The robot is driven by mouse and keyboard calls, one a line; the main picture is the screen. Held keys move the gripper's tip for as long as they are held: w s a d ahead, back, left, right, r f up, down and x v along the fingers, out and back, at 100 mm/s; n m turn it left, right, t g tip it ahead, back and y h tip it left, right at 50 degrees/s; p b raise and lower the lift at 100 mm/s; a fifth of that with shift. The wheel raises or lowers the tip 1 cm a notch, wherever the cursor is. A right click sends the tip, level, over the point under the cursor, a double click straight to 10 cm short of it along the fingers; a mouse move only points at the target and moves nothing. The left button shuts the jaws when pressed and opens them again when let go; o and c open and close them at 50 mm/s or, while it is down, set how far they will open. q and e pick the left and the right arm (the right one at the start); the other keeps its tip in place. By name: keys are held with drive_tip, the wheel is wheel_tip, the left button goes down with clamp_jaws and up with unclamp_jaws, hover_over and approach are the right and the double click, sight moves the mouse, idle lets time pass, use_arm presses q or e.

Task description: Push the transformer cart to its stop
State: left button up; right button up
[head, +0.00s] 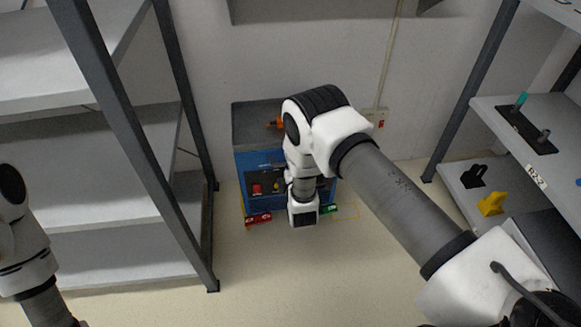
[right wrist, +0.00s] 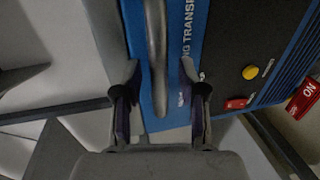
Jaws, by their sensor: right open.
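The transformer cart (head: 262,158) is a blue box with a dark top. It stands against the back wall, partly hidden behind my right arm. In the right wrist view its blue and black face (right wrist: 235,50) shows, with part of the lettering "NG TRANSP". A grey bar handle (right wrist: 157,55) runs along it. My right gripper (right wrist: 160,98) is open, with the handle between its two fingers. I cannot tell whether either finger touches it. In the head view my right fingers are hidden. My left arm shows at the left edge, but its gripper is out of view.
A grey shelf rack (head: 115,210) stands left of the cart, and another rack (head: 530,140) with small parts stands at the right. A red block (head: 258,218) and a green block (head: 329,209) sit low by the cart. The floor in front is clear.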

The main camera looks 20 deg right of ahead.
drive_tip(key=v, duration=1.1)
drive_tip(key=shift+s, duration=0.35)
drive_tip(key=shift+a, duration=0.1)
